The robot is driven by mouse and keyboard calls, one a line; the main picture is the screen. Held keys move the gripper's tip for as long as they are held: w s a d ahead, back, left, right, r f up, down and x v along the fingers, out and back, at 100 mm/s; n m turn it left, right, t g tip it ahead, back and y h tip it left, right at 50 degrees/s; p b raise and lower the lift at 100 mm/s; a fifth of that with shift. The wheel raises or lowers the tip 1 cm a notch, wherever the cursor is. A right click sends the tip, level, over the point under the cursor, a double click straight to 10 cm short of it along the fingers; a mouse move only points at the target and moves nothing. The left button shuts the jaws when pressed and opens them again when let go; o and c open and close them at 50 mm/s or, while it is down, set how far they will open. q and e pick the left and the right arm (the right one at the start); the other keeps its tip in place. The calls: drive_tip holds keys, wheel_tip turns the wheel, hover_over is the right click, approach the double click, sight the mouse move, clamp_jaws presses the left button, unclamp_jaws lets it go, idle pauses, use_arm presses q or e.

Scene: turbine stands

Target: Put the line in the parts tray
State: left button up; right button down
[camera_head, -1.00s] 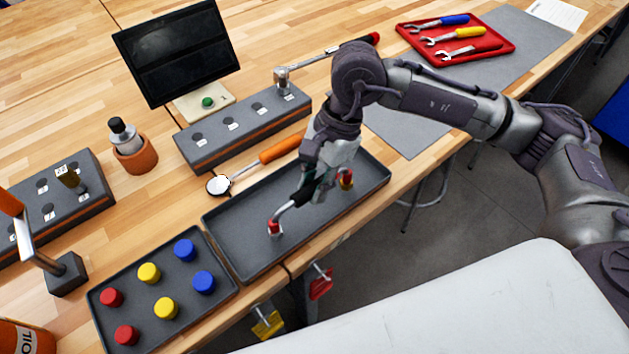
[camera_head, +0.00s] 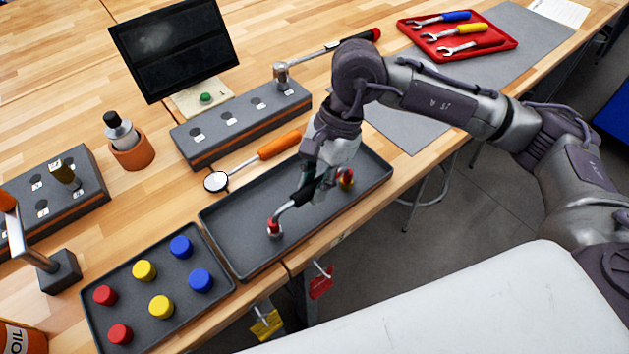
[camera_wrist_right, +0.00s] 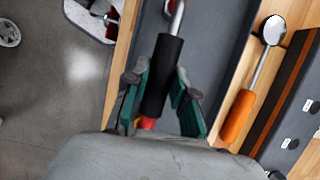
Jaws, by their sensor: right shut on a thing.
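The line is a bent silver tube (camera_head: 285,212) with a black sleeve and red ends. My right gripper (camera_head: 310,190) is shut on its black sleeve, which also shows between the green-padded fingers in the right wrist view (camera_wrist_right: 163,75). The line is within the outline of the long dark grey tray (camera_head: 228,232), its near red end low over the tray floor. I cannot tell whether that end touches the floor. The other red end (camera_head: 346,179) shows to the right of the fingers. The tray holds nothing else that I can see. My left gripper is not in view.
A second dark tray (camera_head: 217,308) with red, yellow and blue caps sits at the lower left. An inspection mirror with an orange handle (camera_head: 279,145) lies behind the long tray, before a grey socket block (camera_head: 215,143). A red wrench tray (camera_head: 410,43) stands at the back right.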

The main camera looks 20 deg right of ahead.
drive_tip(key=c, duration=0.9)
unclamp_jaws()
drive_tip(key=shift+o, duration=0.2)
drive_tip(key=shift+o, duration=0.7)
drive_tip(key=shift+p+v, duration=1.15)
drive_tip(key=shift+v, duration=2.35)
